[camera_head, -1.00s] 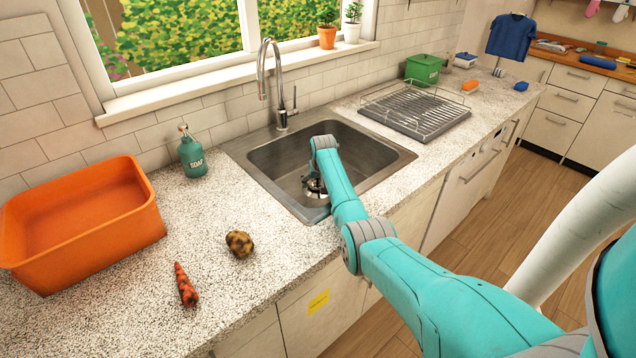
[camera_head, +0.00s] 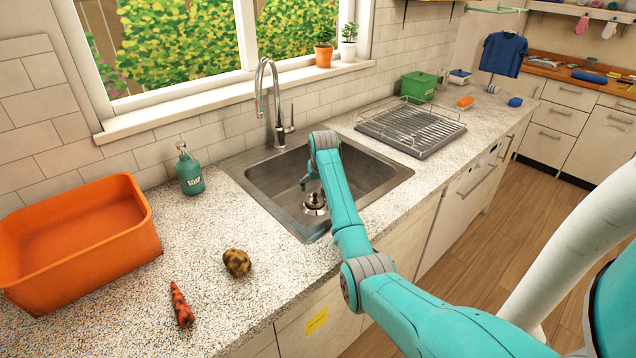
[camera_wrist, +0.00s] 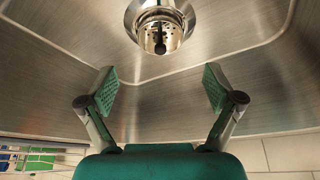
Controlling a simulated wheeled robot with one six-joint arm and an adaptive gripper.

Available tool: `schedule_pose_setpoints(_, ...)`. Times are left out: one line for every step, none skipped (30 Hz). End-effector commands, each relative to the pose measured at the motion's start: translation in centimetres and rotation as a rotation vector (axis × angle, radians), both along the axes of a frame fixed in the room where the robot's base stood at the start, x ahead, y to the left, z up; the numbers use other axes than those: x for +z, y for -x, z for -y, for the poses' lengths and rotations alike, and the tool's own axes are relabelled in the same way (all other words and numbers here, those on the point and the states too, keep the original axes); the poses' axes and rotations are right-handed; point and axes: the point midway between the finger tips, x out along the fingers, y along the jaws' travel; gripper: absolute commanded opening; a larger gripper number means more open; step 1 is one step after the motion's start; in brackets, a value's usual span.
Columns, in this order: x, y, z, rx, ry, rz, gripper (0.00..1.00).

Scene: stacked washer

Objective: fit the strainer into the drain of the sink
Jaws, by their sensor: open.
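The steel sink (camera_head: 265,178) is set in the counter. The strainer (camera_wrist: 160,30), a shiny perforated cup with a dark knob, sits at the round drain (camera_wrist: 133,14) at the top of the wrist view. It also shows on the sink floor in the head view (camera_head: 315,201). I cannot tell whether it is fully seated. My gripper (camera_wrist: 160,88) is open and empty, with its two green-padded fingers spread apart and clear of the strainer. In the head view my gripper (camera_head: 306,183) hangs inside the sink, above and slightly left of the strainer.
The faucet (camera_head: 265,90) stands behind the sink. A soap bottle (camera_head: 190,172), an orange tub (camera_head: 90,245), a potato (camera_head: 237,262) and a carrot (camera_head: 181,305) are on the left counter. A dish rack (camera_head: 410,128) stands right of the sink.

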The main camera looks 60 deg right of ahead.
Motion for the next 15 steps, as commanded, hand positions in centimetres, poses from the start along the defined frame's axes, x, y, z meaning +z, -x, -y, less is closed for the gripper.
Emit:
schedule_pose_setpoints(0.7, 0.1, -0.1, 0.0, 0.002, 0.002, 0.91)
schedule_pose_setpoints(0.9, 0.2, -0.2, 0.0, 0.001, 0.001, 0.91)
schedule_pose_setpoints(1.2, 0.3, -0.3, 0.0, 0.001, 0.001, 0.91)
schedule_pose_setpoints(1.5, 0.4, -0.4, 0.0, 0.001, 0.001, 0.91)
schedule_pose_setpoints(1.6, 0.4, -0.4, 0.0, 0.001, 0.001, 0.91)
schedule_pose_setpoints(1.7, 0.5, -0.5, 0.0, 0.001, 0.001, 0.91)
schedule_pose_setpoints(1.8, 0.5, -0.5, 0.0, 0.0, 0.0, 0.91)
schedule_pose_setpoints(1.9, 0.6, -0.6, 0.0, 0.0, 0.0, 0.91)
schedule_pose_setpoints(1.9, 0.6, -0.6, 0.0, 0.0, 0.0, 0.91)
schedule_pose_setpoints(1.9, 0.6, -0.6, 0.0, 0.0, 0.0, 0.91)
schedule_pose_setpoints(2.0, 0.6, -0.6, 0.0, 0.0, 0.0, 0.91)
schedule_pose_setpoints(2.0, 0.6, -0.6, 0.0, 0.0, 0.0, 0.91)
schedule_pose_setpoints(2.0, 0.6, -0.6, 0.0, 0.0, 0.0, 0.91)
schedule_pose_setpoints(1.9, 0.6, -0.6, 0.0, 0.0, 0.0, 0.91)
schedule_pose_setpoints(1.9, 0.6, -0.6, 0.0, 0.0, 0.0, 0.91)
